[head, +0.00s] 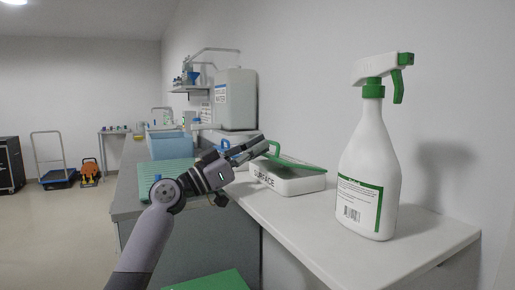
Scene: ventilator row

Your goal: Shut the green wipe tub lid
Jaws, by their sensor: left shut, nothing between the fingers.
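The wipe tub (292,184) is a low white box marked "SURFACE" on the counter in the middle of the head view. Its green lid (302,166) slants over the top, with its left part raised and a green loop (276,147) at that end. My left gripper (262,146) is shut and empty, with its fingertips close to the loop and the lid's raised left side. I cannot tell whether they touch. The gripper partly covers the tub's left end. My right gripper is not in view.
A large white spray bottle (369,170) with a green trigger head stands right of the tub. A big pale canister (236,100) and a blue bin (169,145) stand behind. A green ribbed mat (160,177) lies left. The counter front is clear.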

